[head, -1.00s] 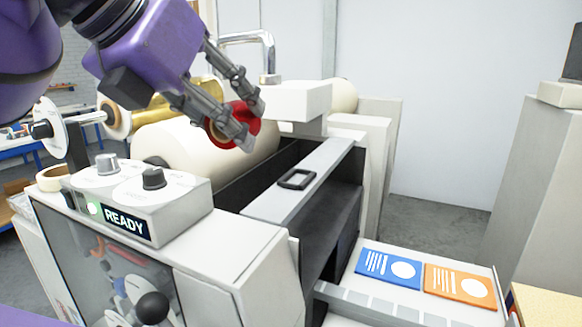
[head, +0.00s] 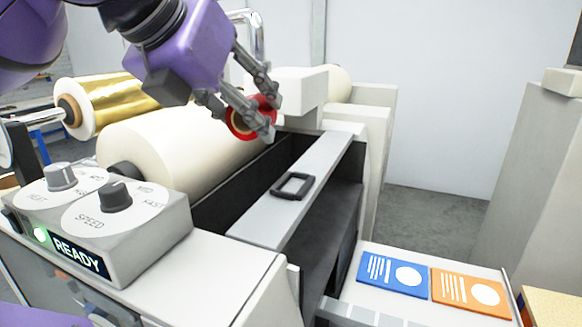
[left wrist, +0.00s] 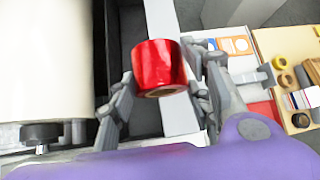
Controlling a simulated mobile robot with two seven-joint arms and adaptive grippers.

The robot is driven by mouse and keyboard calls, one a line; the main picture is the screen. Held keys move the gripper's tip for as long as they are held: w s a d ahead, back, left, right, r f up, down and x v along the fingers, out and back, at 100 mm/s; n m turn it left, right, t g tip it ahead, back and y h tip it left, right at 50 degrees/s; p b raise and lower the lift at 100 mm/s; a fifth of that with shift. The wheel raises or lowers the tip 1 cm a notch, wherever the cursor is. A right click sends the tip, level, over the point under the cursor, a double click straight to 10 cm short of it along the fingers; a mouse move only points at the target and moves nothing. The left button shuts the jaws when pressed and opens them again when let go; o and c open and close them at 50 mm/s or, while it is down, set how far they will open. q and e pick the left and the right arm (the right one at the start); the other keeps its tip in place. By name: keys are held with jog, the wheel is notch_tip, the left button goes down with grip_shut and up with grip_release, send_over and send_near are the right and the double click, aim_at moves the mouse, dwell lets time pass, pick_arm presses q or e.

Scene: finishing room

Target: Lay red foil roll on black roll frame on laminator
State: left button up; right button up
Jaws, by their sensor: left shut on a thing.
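My left gripper (head: 268,114) is shut on the red foil roll (head: 240,124) and holds it in the air beside the cream roller of the laminator. In the left wrist view the shiny red roll (left wrist: 160,68) sits between the two fingers, its brown core end facing the camera. The black roll frame (head: 292,186) is a small rectangle on the laminator's grey bar (head: 318,160), lower and to the right of the roll in the head view. The roll is apart from it. I cannot make out the frame in the left wrist view. My right gripper is not in view.
The laminator's large cream roller (head: 150,150) and gold foil roll (head: 120,98) stand left. A control box (head: 140,235) with knobs and a READY display is at front left. A white block (head: 300,95) rises behind the gripper. Blue (head: 392,272) and orange cards (head: 468,290) lie at right.

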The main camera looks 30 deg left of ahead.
pick_arm(q)
jog(key=b+x, duration=0.1)
jog(key=x, duration=0.1)
jog(key=d+b+x, duration=0.1)
jog(key=x, duration=0.2)
jog(key=b+x, duration=0.1)
jog(key=x, duration=0.1)
jog(key=shift+d+f, duration=0.25)
jog(key=shift+d, duration=0.1)
jog(key=shift+d+b+x, duration=0.15)
jog(key=shift+b+x, duration=0.2)
jog(key=shift+x, duration=0.35)
jog(key=shift+d+b+x, duration=0.2)
jog(key=shift+b+x, duration=0.15)
jog(key=shift+x, duration=0.35)
jog(key=f, duration=0.3)
jog(key=shift+w+d, duration=0.2)
jog(key=shift+d, duration=0.05)
jog(key=shift+a+f, duration=0.1)
jog(key=shift+f, duration=0.15)
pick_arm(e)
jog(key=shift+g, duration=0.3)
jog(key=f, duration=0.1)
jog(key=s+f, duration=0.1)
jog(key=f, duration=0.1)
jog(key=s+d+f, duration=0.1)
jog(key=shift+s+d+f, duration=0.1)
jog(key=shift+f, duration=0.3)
